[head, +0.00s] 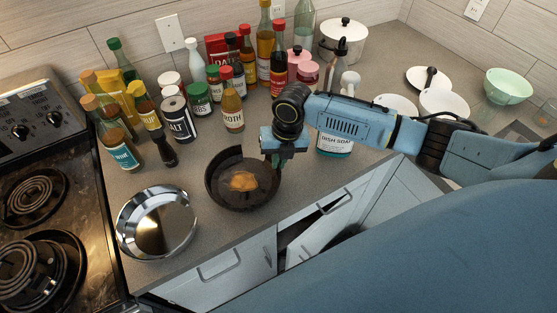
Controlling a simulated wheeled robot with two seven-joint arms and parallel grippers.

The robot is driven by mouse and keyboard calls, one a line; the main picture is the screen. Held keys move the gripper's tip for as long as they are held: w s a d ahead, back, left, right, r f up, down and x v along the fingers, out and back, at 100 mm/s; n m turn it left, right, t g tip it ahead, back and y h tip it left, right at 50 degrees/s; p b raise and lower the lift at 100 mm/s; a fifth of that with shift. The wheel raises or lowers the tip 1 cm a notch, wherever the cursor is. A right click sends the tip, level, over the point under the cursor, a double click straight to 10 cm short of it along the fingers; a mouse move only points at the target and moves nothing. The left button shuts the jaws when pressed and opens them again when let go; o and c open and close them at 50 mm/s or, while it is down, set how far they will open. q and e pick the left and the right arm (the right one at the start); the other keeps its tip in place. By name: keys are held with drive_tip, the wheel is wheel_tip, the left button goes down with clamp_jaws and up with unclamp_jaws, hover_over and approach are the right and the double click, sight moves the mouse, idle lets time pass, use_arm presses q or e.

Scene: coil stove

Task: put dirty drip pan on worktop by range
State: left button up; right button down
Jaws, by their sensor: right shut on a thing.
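The dirty drip pan (219,188) is a dark, round, shallow pan with a brown-orange stain in its middle and a gap in its rim at the back. It is over the grey worktop (140,182), right of the range (80,190). My right gripper (274,163) is shut on the pan's right rim. The pan looks roughly level; I cannot tell whether it touches the worktop. A shiny clean drip pan (158,222) lies left of it, close to the range. My left gripper is not in view.
Several bottles and jars stand behind the pan, with a brown shaker (164,149) nearest. A dish soap tub (335,145) is behind my right arm. A white pot (343,40) and a green bowl (508,86) stand farther back. The front worktop edge and cabinets (230,275) lie below.

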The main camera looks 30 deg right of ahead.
drive_tip(key=shift+f, duration=0.4)
drive_tip(key=c, duration=1.6)
unclamp_jaws()
drive_tip(key=shift+o, duration=0.2)
wheel_tip(320, 180, up, 12)
drive_tip(key=d, duration=0.1)
drive_tip(key=shift+s+d, duration=0.25)
drive_tip(key=shift+d, duration=0.1)
